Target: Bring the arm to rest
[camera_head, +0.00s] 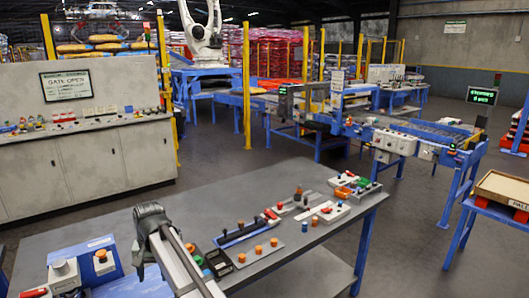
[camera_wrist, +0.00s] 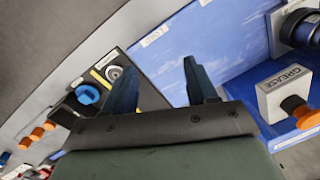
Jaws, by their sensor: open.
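My gripper (camera_head: 139,272) hangs over the left part of the grey workbench (camera_head: 330,192) in the head view, with my arm reaching in from the bottom edge. In the wrist view my gripper (camera_wrist: 160,82) shows two dark fingers spread apart with nothing between them. The fingers look clear of the things below, though the exact height cannot be told.
A grey box labelled GREASE (camera_wrist: 290,92) with an orange knob is close on the right. A dark panel with a blue knob (camera_wrist: 87,94) is on the left. Orange-capped pegs (camera_head: 258,250) and switch boxes (camera_head: 330,212) stand along the bench. A control console (camera_head: 75,150) is behind.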

